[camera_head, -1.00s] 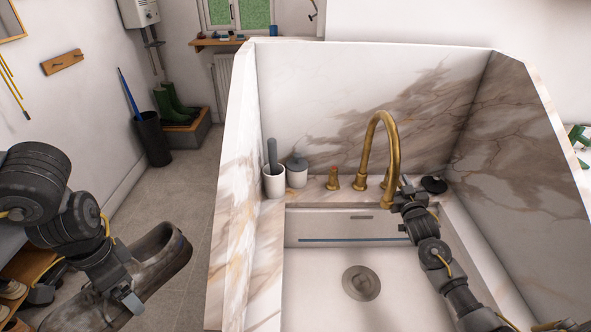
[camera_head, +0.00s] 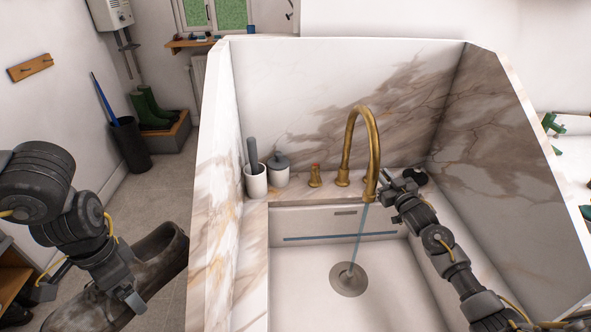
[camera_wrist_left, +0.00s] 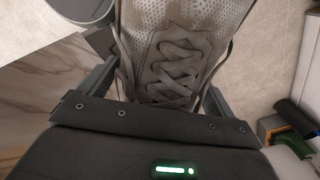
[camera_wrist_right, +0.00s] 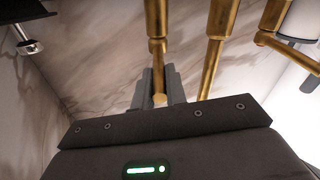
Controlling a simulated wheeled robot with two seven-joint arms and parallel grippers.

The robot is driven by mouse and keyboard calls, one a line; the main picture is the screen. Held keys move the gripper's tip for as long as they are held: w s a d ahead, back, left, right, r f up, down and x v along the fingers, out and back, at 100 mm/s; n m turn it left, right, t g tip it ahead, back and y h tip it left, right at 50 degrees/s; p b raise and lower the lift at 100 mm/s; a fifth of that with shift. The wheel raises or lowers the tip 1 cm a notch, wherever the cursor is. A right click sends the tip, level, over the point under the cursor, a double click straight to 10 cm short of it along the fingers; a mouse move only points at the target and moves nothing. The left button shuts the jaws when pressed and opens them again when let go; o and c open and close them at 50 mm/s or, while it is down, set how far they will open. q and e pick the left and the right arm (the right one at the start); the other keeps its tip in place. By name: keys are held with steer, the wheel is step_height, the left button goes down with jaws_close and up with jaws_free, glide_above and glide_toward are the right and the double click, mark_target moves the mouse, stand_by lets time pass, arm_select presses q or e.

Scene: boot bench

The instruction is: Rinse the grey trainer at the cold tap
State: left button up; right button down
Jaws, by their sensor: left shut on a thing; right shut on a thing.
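The grey trainer (camera_head: 150,256), brown with dirt, hangs over the floor left of the sink. My left gripper (camera_head: 128,294) is shut on it; laces and pale mesh show in the left wrist view (camera_wrist_left: 180,62). The gold spout (camera_head: 352,140) arches over the white basin (camera_head: 310,297), and a thin blue stream of water (camera_head: 361,232) falls from it to the drain (camera_head: 348,279). My right gripper (camera_head: 386,184) is shut on the cold tap's gold handle, right of the spout; the handle (camera_wrist_right: 158,62) runs down between the fingers in the right wrist view.
High marble walls (camera_head: 212,190) enclose the sink; the left one stands between trainer and basin. A white cup with a brush (camera_head: 256,182), a lidded pot (camera_head: 280,177) and a red-topped tap (camera_head: 315,176) stand on the back ledge. The basin holds only water.

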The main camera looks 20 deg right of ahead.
steer(key=shift+d+y, duration=0.1)
steer(key=shift+y, duration=0.2)
steer(key=c, duration=1.4)
jaws_free()
steer(key=shift+c, duration=0.2)
steer(key=s, duration=1.2)
steer(key=shift+b, duration=0.45)
